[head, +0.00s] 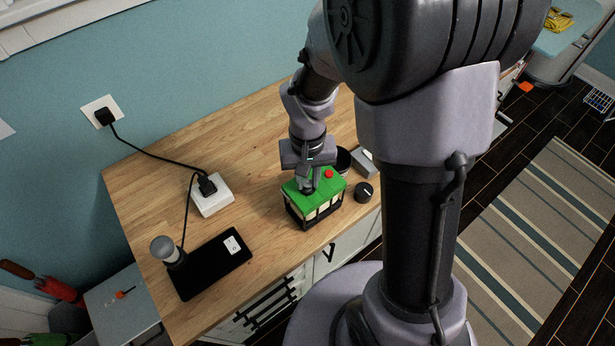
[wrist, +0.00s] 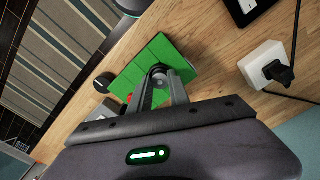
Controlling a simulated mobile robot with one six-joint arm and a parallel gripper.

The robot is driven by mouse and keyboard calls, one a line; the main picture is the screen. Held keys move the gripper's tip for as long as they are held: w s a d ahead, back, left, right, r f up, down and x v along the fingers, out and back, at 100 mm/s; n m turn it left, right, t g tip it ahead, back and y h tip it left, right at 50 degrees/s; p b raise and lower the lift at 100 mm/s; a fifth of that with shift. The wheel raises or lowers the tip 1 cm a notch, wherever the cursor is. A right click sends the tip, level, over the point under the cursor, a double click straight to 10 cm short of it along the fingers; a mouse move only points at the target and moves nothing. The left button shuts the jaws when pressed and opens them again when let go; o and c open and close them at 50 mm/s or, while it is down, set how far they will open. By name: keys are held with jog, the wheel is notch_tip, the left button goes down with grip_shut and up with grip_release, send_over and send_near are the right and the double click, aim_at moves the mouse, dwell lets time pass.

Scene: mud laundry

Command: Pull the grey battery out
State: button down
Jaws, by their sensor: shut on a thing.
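A box with a green top (head: 301,190) and black and cream sides stands on the wooden counter; its green top also shows in the wrist view (wrist: 135,75). My gripper (head: 308,186) points down at this top, left of a red round knob (head: 329,174). In the wrist view my gripper (wrist: 160,82) is shut on a small grey rounded thing (wrist: 159,69), which seems to be the grey battery's end. The fingers cover most of it. I cannot tell how deep it sits in the box.
A black knob (head: 364,192), a black round thing (head: 343,160) and a grey block (head: 366,163) stand close right of the box. A white adapter (head: 212,197) with cables and a black pad (head: 205,268) lie left. Bare counter lies between.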

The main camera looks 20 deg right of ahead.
aim_at(308, 182)
jog(key=shift+r+p, duration=3.45)
jog(key=shift+r, duration=0.9)
